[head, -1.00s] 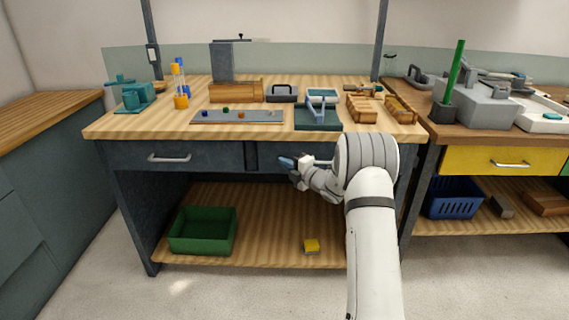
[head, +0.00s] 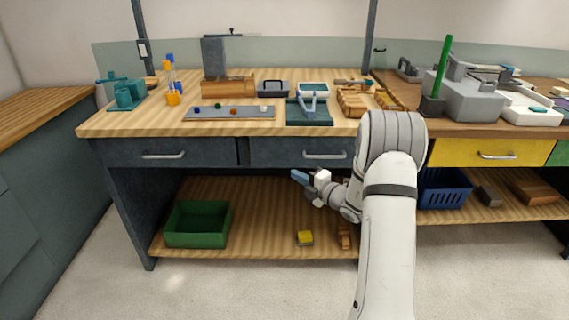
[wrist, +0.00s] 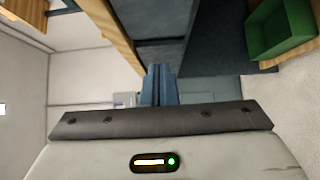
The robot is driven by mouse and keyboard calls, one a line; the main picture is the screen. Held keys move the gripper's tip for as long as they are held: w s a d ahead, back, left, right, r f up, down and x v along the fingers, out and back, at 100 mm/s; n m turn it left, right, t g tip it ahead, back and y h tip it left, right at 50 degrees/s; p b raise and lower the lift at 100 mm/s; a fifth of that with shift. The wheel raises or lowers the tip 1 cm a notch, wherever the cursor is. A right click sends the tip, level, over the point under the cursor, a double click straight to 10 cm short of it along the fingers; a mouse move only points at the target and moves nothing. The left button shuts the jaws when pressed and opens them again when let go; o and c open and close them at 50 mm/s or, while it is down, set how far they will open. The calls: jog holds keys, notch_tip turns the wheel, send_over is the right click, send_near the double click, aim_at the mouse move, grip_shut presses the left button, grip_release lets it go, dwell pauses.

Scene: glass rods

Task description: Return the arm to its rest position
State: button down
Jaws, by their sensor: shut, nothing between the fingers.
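My gripper (head: 299,177) is in front of the workbench, below its drawers and above the level of the lower shelf. Its blue fingers are together with nothing between them. In the wrist view the closed fingers (wrist: 159,86) point toward the bench's dark side and the floor beyond. My white arm rises from the bottom of the head view and bends toward the left. It hides part of the bench's right end.
The floor in front is clear.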

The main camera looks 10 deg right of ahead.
jog(key=s+a+r+n+g+y+p, duration=0.1)
jog(key=s+a+r+n+g+p, duration=0.45)
jog(key=s+a+r+n, duration=0.5)
jog(key=s+a+r+n+g+p, duration=0.4)
jog(key=s+a+r+n+g, duration=0.25)
jog(key=s+n, duration=0.55)
jog(key=s+d+r+n+h+p, duration=0.4)
jog(key=s+n, duration=0.4)
jog(key=n, duration=0.4)
jog(key=s+d+r+n+h+p, duration=0.5)
jog(key=s+r+n+h+p, duration=0.1)
jog(key=n, duration=0.7)
jog(key=shift+s+r+h, duration=0.4)
jog(key=shift+s+r, duration=0.35)
jog(key=shift+s, duration=0.4)
jog(key=shift+d, duration=0.15)
